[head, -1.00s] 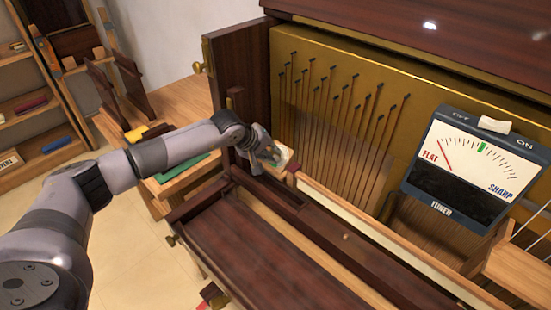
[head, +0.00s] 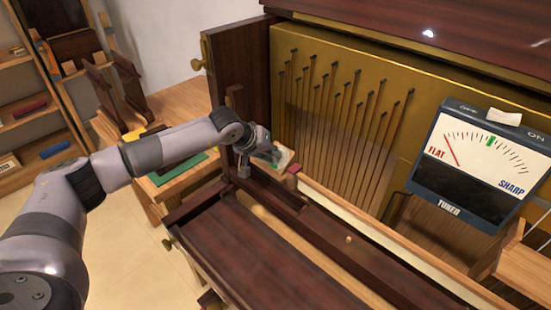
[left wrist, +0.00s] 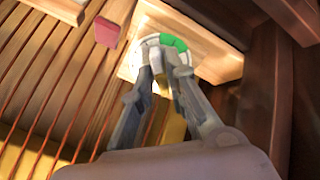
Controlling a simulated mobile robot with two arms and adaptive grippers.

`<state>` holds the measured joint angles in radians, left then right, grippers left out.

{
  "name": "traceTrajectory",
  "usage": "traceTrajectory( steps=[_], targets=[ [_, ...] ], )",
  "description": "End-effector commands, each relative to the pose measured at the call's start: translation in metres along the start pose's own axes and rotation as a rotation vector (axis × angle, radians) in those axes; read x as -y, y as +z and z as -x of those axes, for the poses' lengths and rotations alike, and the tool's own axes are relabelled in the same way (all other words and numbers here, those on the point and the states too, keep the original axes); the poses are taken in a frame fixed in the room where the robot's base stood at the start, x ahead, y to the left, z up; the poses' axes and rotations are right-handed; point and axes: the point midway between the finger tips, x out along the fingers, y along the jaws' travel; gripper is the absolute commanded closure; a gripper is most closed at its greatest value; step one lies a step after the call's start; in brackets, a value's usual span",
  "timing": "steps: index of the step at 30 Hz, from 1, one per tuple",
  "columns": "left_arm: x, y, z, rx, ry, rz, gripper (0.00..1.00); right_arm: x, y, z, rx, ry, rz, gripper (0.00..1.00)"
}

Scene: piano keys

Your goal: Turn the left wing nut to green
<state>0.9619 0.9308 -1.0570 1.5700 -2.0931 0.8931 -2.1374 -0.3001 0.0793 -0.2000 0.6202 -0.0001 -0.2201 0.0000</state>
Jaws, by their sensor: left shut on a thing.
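My left gripper (head: 272,158) is at the left end of the piano's inside, by a small pale wooden plate (head: 286,157). In the left wrist view its two fingers (left wrist: 163,66) are shut over a round white dial with a green segment (left wrist: 173,42). The left wing nut is between the fingertips and mostly hidden by them. The tuner (head: 475,160) stands at the right. Its red needle (head: 450,152) points near FLAT, left of the green mark (head: 491,141). My right gripper is not in view.
A dark wooden post (head: 240,130) and side panel stand close to the left gripper. A red block (head: 293,168) is beside the plate. Strings run down the gold board (head: 340,110). A shelf (head: 40,130) is at far left.

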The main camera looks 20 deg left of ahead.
Motion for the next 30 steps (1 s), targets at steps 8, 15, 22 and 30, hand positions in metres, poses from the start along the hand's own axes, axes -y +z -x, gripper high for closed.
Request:
traceTrajectory(
  steps=[8, 15, 22, 30],
  targets=[
    [0.003, 0.002, -0.002, 0.004, -0.005, -0.030, 1.00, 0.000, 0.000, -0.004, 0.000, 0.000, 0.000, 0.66],
    [0.003, 0.001, -0.002, 0.002, -0.005, -0.279, 1.00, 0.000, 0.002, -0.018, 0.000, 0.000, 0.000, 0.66],
    [0.002, 0.001, -0.001, 0.004, -0.005, -0.326, 1.00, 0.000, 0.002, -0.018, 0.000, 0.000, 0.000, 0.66],
    [0.003, 0.002, -0.002, 0.003, -0.004, -0.450, 1.00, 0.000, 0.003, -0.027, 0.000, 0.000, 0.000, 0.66]
  ],
)
